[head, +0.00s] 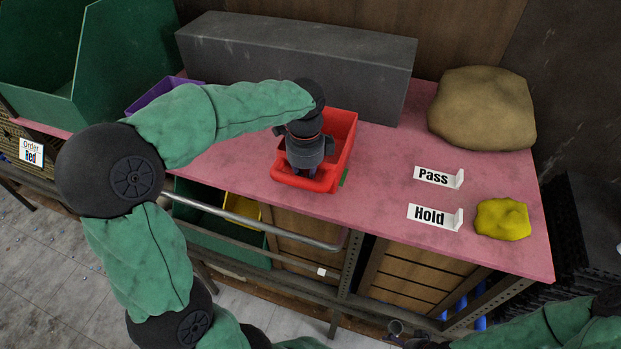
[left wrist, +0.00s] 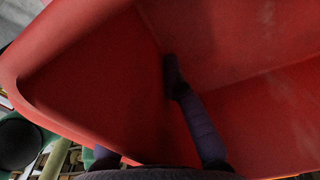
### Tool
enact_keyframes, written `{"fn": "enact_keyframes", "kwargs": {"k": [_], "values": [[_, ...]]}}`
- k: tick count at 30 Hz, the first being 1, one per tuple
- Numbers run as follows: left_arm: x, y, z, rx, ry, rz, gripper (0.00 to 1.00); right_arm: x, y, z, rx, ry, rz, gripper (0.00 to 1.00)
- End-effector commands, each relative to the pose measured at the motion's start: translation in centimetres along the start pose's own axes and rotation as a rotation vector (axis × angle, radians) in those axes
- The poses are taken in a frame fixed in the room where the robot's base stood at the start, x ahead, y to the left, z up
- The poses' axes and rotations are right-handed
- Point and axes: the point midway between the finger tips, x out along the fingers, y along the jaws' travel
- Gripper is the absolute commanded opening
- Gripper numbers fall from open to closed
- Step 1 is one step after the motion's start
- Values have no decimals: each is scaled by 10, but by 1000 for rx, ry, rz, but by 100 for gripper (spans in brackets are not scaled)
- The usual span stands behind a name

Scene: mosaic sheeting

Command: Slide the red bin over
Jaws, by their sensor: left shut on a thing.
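The red bin (head: 342,150) stands on the pink table top (head: 390,210), in front of a long grey block. My left gripper (head: 305,172) comes down over the bin's near end and is shut on it. In the left wrist view the red bin (left wrist: 80,70) fills most of the picture, with one dark finger (left wrist: 195,110) against its inner side. The other finger is mostly hidden. My right gripper (head: 397,328) shows only in part at the bottom edge, away from the table top; its jaws are unclear.
A long grey block (head: 300,60) lies behind the bin. A purple bin (head: 150,97) and a green bin (head: 130,60) are at the left. Pass (head: 434,176) and Hold (head: 430,215) signs, a yellow lump (head: 502,219) and a tan sack (head: 482,108) stand at the right.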

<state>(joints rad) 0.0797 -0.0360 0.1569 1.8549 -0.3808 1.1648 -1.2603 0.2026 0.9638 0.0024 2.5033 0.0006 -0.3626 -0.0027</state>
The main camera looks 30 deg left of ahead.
Motion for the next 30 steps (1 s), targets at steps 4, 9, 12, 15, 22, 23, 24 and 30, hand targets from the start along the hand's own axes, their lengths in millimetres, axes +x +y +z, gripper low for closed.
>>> {"fn": "enact_keyframes", "kwargs": {"k": [4,9,12,15,22,23,24,30], "values": [[-1,0,10,-4,0,-1,0,0,0,0,0,0,0,100],[-1,0,20,-3,0,-1,0,0,0,0,0,0,0,100],[-1,0,26,-3,0,-1,0,0,0,0,0,0,0,100],[-1,0,32,-3,0,-1,0,0,0,0,0,0,0,100],[-1,0,46,-3,0,-2,0,0,0,0,0,0,0,100],[-1,0,48,-3,-1,-2,0,0,0,0,0,0,0,100],[-1,0,50,-3,-1,-2,0,0,0,0,0,0,0,100],[-1,-1,62,-3,0,-2,0,0,0,0,0,0,0,100]]}}
